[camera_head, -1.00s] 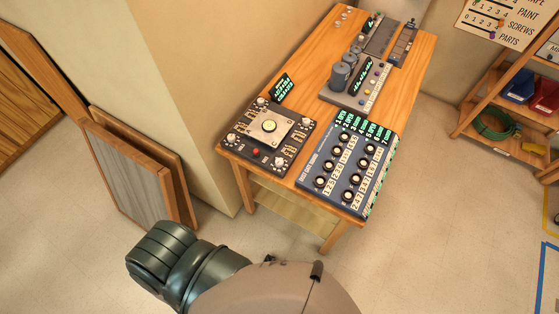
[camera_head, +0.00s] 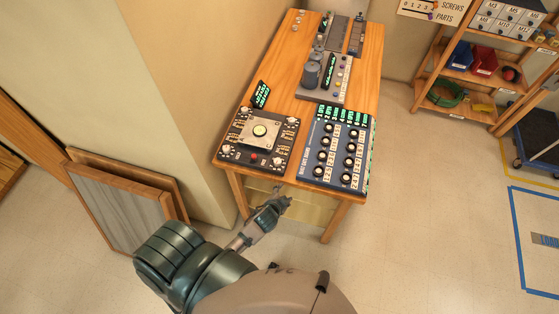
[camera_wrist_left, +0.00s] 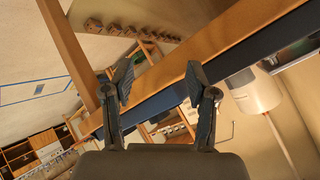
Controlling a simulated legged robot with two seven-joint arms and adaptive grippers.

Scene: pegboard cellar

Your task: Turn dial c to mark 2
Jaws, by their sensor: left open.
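The blue board (camera_head: 313,168) with several black dials in two columns lies on the front right of the wooden table (camera_head: 357,80). Its lettering is too small to tell which dial is c or where it points. My left gripper (camera_head: 284,196) is in front of the table's near edge, low beside the blue board's near left corner, touching no dial. In the left wrist view my left gripper (camera_wrist_left: 159,82) is open and empty, with the table's wooden edge (camera_wrist_left: 215,60) beyond its fingers. My right gripper is in neither view.
A black panel (camera_head: 233,153) with a round button and a red knob lies left of the blue board. A grey unit with cylinders (camera_head: 325,93) stands behind. Framed panels (camera_head: 110,205) lean at left. A shelf (camera_head: 425,85) stands right, with clear floor between.

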